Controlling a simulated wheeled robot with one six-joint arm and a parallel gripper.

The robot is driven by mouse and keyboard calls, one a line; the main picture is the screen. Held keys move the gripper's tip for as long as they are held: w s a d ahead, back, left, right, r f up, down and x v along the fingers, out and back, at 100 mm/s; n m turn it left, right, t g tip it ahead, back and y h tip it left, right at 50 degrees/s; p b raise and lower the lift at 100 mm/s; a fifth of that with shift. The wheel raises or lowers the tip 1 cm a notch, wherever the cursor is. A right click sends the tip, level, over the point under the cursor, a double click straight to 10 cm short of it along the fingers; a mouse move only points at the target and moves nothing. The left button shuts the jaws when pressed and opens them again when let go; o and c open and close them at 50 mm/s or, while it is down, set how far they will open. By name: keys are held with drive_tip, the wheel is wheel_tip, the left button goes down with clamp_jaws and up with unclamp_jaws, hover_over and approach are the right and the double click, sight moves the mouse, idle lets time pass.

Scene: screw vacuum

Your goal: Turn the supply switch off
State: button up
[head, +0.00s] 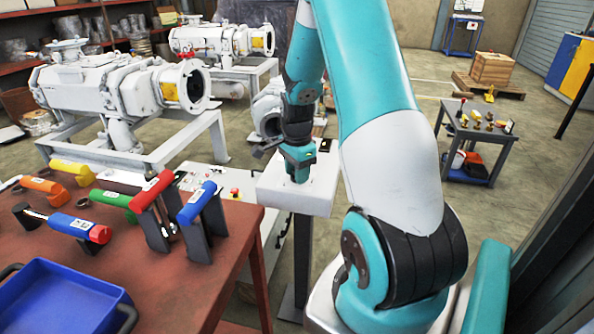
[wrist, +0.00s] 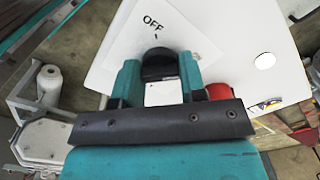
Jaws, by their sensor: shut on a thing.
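The supply switch is a black knob (wrist: 159,63) on a white panel (wrist: 245,45) in the wrist view. A pale plate behind it bears the word OFF (wrist: 153,22), with a short mark between the word and the knob. My gripper (wrist: 160,75) has its two teal fingers on either side of the knob and is shut on it. In the head view my gripper (head: 299,165) reaches down onto the white box (head: 318,190) on a dark post. The knob is hidden there by the gripper.
A red part (wrist: 218,91) sits close right of the gripper in the wrist view. A red-brown table (head: 150,265) with coloured-handled tools and a blue tray (head: 60,300) stands left. White pumps (head: 120,85) on frames stand behind. A grey cart (head: 475,130) is at right, with open floor around it.

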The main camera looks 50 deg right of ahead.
drive_tip(key=n+p, duration=0.1)
drive_tip(key=n, duration=0.2)
drive_tip(key=shift+r+n+p, duration=0.15)
drive_tip(key=shift+n+p, duration=0.15)
drive_tip(key=shift+n, duration=0.1)
drive_tip(key=n+p, duration=0.1)
drive_tip(key=n, duration=0.3)
drive_tip(key=shift+n, duration=0.3)
drive_tip(key=n+p, duration=0.1)
drive_tip(key=n, duration=0.3)
drive_tip(key=shift+n+p, duration=0.7)
drive_tip(key=shift+n, duration=1.7)
drive_tip(key=shift+w, duration=0.1)
drive_tip(key=o, duration=0.9)
wheel_tip(320, 180, up, 17)
drive_tip(key=shift+r, duration=0.15)
drive_tip(key=shift+a, duration=0.1)
